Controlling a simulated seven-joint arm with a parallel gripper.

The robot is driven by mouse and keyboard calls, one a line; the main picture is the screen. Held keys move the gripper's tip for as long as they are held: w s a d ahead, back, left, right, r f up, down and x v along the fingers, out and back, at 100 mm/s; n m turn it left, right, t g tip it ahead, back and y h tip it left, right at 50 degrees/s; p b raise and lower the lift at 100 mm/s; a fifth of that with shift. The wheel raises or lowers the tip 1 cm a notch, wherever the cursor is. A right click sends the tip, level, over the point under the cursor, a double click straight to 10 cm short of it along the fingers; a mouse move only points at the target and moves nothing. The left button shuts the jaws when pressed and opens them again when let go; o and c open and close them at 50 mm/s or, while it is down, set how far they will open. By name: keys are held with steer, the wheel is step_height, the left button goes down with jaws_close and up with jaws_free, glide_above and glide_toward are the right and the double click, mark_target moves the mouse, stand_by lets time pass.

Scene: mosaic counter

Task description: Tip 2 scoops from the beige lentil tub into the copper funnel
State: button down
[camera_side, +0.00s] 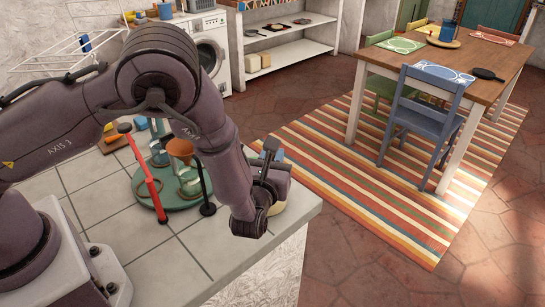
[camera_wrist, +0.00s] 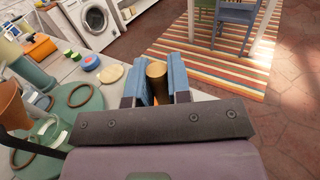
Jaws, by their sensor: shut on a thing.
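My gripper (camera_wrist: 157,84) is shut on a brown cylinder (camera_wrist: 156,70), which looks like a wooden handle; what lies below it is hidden. In the side view my wrist hangs over the counter's right corner and hides most of the grip. The copper funnel (camera_side: 181,148) stands over a glass vessel (camera_side: 188,181) on a round green base (camera_side: 142,196), left of my gripper. The funnel also shows at the left edge of the wrist view (camera_wrist: 12,104). A beige rounded thing (camera_side: 278,208) peeks out below my wrist; I cannot tell whether it is the lentil tub.
A red post (camera_side: 151,180) and a black post (camera_side: 205,185) rise near the funnel. The counter's front left is clear.

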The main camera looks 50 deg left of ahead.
steer(key=shift+r, duration=0.1)
steer(key=shift+r, duration=3.3)
steer(key=shift+r, duration=0.2)
step_height(320, 180, up, 13)
steer(key=s+a+n+g+y, duration=0.6)
steer(key=s+a+g, duration=0.1)
steer(key=s+a, duration=0.7)
steer(key=shift+s+d+f, duration=0.1)
steer(key=shift+f, duration=2.45)
